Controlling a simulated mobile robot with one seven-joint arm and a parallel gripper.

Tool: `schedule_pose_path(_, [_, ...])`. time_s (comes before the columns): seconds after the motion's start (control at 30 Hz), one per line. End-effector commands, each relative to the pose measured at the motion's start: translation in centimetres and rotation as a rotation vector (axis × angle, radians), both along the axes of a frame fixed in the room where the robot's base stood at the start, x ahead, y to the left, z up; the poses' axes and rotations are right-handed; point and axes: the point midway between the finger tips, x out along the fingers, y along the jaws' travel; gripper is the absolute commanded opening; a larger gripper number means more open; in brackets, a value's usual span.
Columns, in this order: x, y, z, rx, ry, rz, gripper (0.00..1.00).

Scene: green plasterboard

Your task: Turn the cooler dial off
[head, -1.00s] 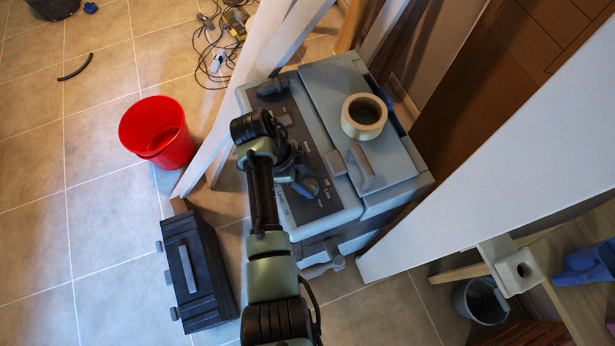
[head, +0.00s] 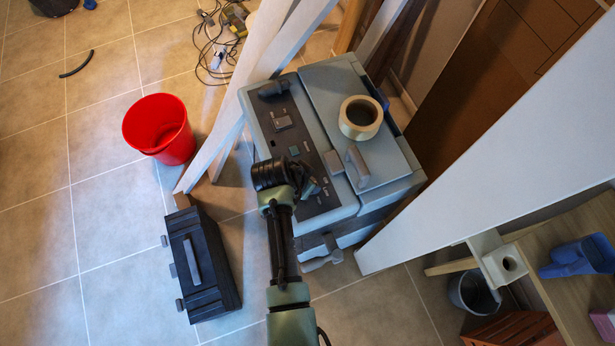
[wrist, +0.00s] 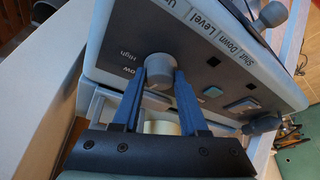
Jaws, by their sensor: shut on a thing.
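The cooler (head: 345,88) is a blue-grey box with a dark control panel (head: 292,125) along its left side. In the wrist view, a round grey dial (wrist: 158,64) stands out from the panel, with "High" and "Low" printed beside it. My gripper (wrist: 160,78) has its two blue fingers around this dial and is shut on it. In the head view, my gripper (head: 312,187) is at the lower part of the panel, and my wrist hides most of the dial.
A tape roll (head: 360,117) lies on the cooler lid next to a raised handle (head: 357,166). A dark knob (head: 272,90) sits at the panel's far end. A red bucket (head: 158,130) and a black toolbox (head: 202,265) stand left. White boards (head: 500,150) flank the cooler.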

Motion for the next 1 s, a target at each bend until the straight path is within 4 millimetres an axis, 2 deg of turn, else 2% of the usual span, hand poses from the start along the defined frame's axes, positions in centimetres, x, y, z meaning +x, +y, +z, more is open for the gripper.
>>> schedule_pose_path(0.4, [-0.04, -0.15, 0.16, 0.0, -0.001, 0.256, 0.0])
schedule_pose_path(1.0, [0.0, -0.13, 0.08, -0.001, -0.002, 0.325, 0.0])
